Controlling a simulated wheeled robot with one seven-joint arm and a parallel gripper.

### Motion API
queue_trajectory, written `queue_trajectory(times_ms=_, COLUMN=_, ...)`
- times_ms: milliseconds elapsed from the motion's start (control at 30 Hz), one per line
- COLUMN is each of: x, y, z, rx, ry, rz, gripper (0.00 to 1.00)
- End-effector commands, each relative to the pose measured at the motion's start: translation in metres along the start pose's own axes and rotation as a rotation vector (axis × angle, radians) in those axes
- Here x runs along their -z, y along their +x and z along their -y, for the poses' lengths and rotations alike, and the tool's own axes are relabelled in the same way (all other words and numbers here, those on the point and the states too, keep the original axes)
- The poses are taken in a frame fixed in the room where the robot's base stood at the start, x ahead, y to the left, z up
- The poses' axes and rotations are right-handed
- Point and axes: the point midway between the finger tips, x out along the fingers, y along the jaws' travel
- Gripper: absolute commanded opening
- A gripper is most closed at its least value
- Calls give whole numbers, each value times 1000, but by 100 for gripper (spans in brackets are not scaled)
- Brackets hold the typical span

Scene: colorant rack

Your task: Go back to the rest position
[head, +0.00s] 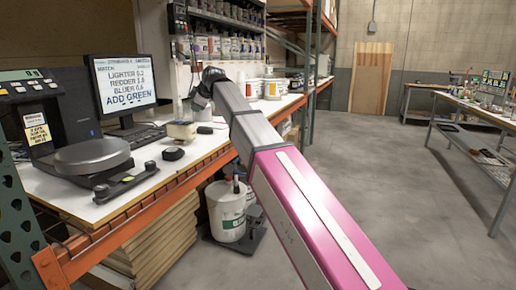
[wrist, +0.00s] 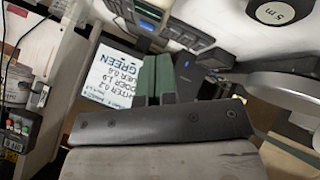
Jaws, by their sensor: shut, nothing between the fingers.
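My arm reaches from the lower right of the head view over the workbench (head: 200,152), with its dark wrist bent downward at the far end. My gripper (head: 198,102) is at that end, small and partly hidden, above the bench to the right of the monitor. In the wrist view my gripper (wrist: 155,58) shows two greenish fingers side by side, shut with nothing held. Behind them is the monitor (head: 125,82), whose screen reads "ADD GREEN"; it also shows sideways in the wrist view (wrist: 110,78).
A scale (head: 93,155) and a dark device (head: 45,115) stand at the left of the bench. Shelves of colorant containers (head: 225,47) are behind. A white bucket (head: 226,210) stands on the floor below the bench. The floor (head: 400,190) to the right is clear.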

Motion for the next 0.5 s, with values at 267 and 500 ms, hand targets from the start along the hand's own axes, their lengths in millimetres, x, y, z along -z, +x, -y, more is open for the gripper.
queue_trajectory(times_ms=267, x=-41, y=16, z=14, rx=14, ry=78, rz=43, gripper=0)
queue_trajectory(times_ms=500, x=-97, y=35, z=34, rx=29, ry=189, rz=102, gripper=0)
